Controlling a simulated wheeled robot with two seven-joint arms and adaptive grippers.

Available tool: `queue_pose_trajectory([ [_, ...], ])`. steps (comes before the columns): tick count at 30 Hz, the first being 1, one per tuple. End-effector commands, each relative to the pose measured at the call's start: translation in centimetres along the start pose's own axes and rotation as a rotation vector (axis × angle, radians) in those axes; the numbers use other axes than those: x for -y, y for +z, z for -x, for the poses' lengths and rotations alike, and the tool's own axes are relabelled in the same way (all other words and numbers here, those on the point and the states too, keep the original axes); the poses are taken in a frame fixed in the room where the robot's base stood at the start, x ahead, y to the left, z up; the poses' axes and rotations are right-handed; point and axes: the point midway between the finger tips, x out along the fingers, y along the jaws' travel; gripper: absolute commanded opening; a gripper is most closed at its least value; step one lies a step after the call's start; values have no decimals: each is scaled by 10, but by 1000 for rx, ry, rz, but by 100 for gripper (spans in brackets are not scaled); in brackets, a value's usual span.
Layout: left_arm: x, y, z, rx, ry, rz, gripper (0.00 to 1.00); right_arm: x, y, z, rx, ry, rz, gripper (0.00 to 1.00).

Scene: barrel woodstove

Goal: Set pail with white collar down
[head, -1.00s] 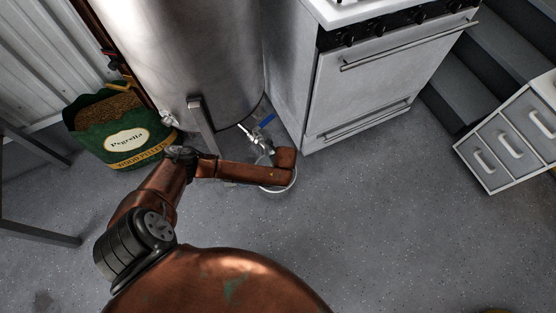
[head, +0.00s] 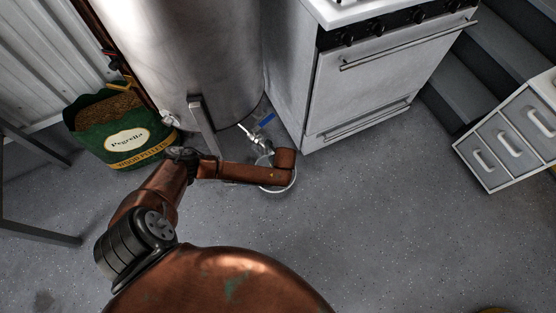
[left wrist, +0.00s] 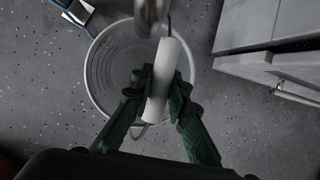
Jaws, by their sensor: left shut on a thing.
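The pail (head: 290,186) shows in the head view below the steel tank, mostly hidden by my left arm. In the left wrist view the pail (left wrist: 101,88) is a pale round vessel with a light rim, seen from above. A white cylindrical piece (left wrist: 163,78) crosses over its mouth, between the fingers of my left gripper (left wrist: 158,97), which is shut on it. This looks like the white collar on the pail's handle. In the head view the gripper is hidden under the arm. I cannot tell whether the pail's bottom touches the floor. My right gripper is not in view.
A tap with a blue lever (head: 266,120) juts from the tank (head: 180,60) close to the pail. A white stove (head: 375,85) stands to the right. A pellet bag (head: 120,130) is at left, and drawers (head: 500,150) at right. The floor in front is clear.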

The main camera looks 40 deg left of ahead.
Motion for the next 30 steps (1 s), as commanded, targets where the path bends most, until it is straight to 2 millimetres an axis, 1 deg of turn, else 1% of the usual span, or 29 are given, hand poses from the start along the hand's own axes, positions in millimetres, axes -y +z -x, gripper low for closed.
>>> queue_pose_trajectory([
  [17,0,-4,-10,1,-1,0,0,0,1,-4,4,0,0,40],
  [23,0,-3,-9,1,-1,0,0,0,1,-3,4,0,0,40],
  [24,0,-3,-9,1,-1,0,18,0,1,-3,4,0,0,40],
  [30,0,-4,-9,1,-1,0,32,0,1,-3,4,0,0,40],
])
